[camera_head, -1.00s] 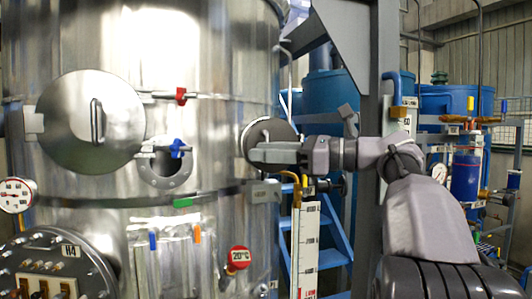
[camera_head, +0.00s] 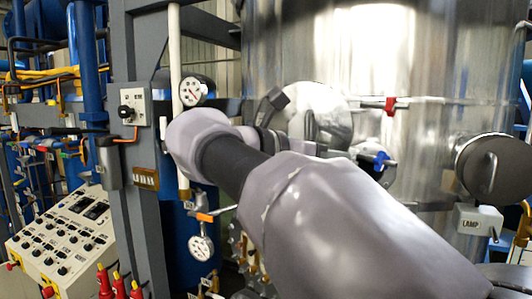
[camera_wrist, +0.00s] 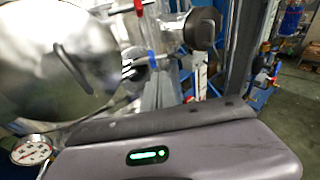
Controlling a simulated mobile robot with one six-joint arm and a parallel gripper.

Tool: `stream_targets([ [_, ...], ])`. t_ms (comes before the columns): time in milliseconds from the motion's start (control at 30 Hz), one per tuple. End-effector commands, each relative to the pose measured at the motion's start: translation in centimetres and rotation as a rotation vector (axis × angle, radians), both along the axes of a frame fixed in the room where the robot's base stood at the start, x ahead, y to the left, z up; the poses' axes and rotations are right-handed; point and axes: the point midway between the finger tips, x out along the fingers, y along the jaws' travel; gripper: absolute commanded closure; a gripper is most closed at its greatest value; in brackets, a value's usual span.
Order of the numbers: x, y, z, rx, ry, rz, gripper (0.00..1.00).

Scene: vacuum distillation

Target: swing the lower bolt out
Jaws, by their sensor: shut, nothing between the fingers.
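The lower bolt, with a blue knob (camera_head: 380,160), is beside the round steel hatch door (camera_head: 335,112), below the upper bolt with a red knob (camera_head: 390,105). In the wrist view, the blue knob (camera_wrist: 150,55) is upper centre and the red knob (camera_wrist: 138,6) is at the top edge. The hatch door (camera_wrist: 55,60) fills the upper left there. In the head view my arm reaches left across the door's lower part and hides the fingers. My gripper is shut and empty.
A second round cover (camera_head: 495,165) and a LAMP box (camera_head: 478,219) are to the right on the steel vessel. A gauge (camera_head: 191,92), a grey post and a control panel (camera_head: 75,235) stand left. A gauge (camera_wrist: 32,150) is close to my gripper's left.

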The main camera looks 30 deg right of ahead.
Motion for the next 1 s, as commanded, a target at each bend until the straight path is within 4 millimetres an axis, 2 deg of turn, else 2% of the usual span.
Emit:
stream_targets([
  [400, 0.4, -8.7, -1.9, 0.004, -0.002, -0.008, 1.0],
  [600, 0.7, -11.9, -2.5, 0.005, -0.004, -0.006, 1.0],
  [767, 0.8, -12.9, -2.7, 0.004, -0.004, -0.004, 1.0],
  [1000, 0.8, -13.0, -2.8, 0.004, -0.005, -0.003, 1.0],
])
